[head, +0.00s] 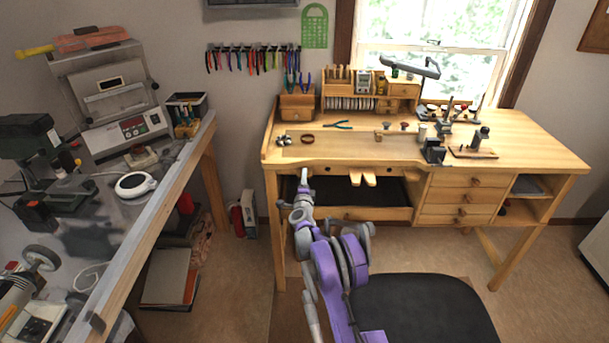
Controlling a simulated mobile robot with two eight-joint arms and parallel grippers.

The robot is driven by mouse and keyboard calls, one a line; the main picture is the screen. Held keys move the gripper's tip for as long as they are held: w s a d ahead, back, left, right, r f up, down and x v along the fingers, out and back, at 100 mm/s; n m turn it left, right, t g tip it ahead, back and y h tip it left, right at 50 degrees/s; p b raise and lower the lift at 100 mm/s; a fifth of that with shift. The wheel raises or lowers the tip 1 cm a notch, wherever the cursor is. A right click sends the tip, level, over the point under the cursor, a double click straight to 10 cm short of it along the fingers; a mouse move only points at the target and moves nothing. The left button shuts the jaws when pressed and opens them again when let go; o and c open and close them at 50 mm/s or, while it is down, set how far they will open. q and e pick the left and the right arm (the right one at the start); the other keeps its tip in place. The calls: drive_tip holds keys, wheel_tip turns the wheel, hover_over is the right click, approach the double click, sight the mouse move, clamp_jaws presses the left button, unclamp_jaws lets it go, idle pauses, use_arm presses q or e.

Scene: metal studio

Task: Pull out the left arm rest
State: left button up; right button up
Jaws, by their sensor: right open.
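The wooden workbench (470,150) stands ahead under the window. The left arm rest (318,170) seems to be in the front edge under the top, left of the forked bench pin (362,179). It looks flush with that edge, and its outline is too small to make out fully. My right gripper (303,182) is at the end of my purple and grey arm. It is open, just in front of or below the left part of that edge, and partly hides it. Contact cannot be told. My left gripper is not in view.
A black stool seat (425,308) is in front of the bench. A side table (160,215) with machines runs along the left. Books (168,277) and a red bottle (237,220) are on the floor between them. Tools stand on the bench top.

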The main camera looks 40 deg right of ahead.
drive_tip(key=shift+x, duration=0.9)
drive_tip(key=shift+s, duration=0.1)
drive_tip(key=shift+c, duration=0.3)
clamp_jaws()
drive_tip(key=shift+a, duration=0.1)
idle(0.4)
